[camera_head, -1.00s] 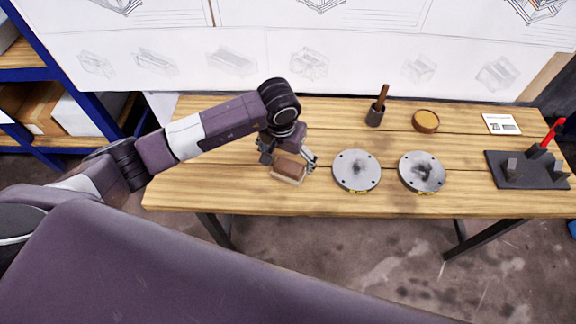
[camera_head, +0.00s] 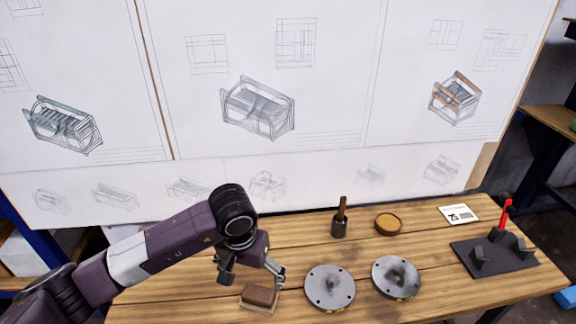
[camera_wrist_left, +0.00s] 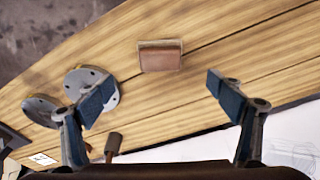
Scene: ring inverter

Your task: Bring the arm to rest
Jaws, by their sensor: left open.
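My left arm comes in from the left in the head view. Its gripper (camera_head: 250,274) is open and empty, above and a little behind a brown block on a pale base (camera_head: 261,297). The left wrist view shows the two spread fingers (camera_wrist_left: 160,95) with bare table between them. There the brown block (camera_wrist_left: 161,56) lies beyond the fingertips, apart from them. My right gripper is not in either view.
Two round grey metal plates (camera_head: 330,288) (camera_head: 396,277) lie right of the block on the wooden table (camera_head: 300,238). Behind them stand a cup with a brown handle (camera_head: 339,222) and a round dish (camera_head: 388,223). A dark fixture with a red handle (camera_head: 494,257) sits far right.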

